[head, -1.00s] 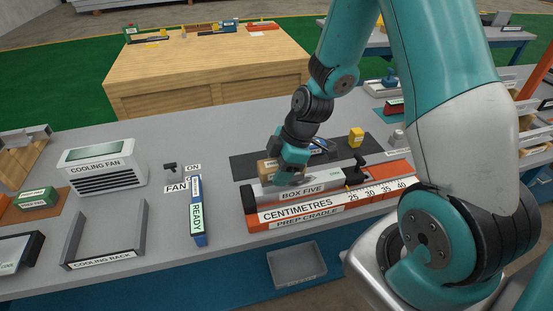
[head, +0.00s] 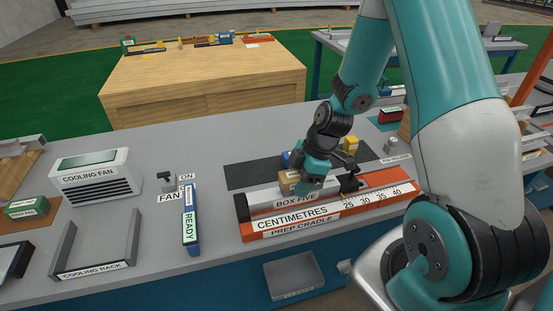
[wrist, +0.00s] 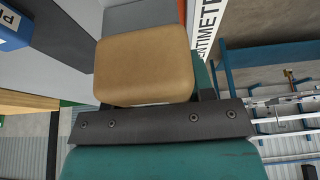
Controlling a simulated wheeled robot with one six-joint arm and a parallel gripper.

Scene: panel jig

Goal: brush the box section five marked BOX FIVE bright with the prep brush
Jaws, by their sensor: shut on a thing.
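The box section marked BOX FIVE (head: 295,203) is a grey bar lying along the orange prep cradle (head: 385,202). It also shows in the wrist view (wrist: 140,14). My gripper (head: 303,184) is over the right part of the bar, shut on the tan block of the prep brush (head: 287,179). The tan block fills the middle of the wrist view (wrist: 143,70). The brush is at the bar's top, but its underside is hidden, so contact cannot be made out. The bar's left part looks plain light grey; the part under my gripper is hidden.
A black clamp (head: 350,184) stands at the bar's right end. A dark mat (head: 240,174) with a yellow item (head: 351,145) lies behind the cradle. The blue READY block (head: 190,220), cooling fan (head: 95,178) and cooling rack (head: 97,262) stand left. A grey tray (head: 293,275) is below the front edge.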

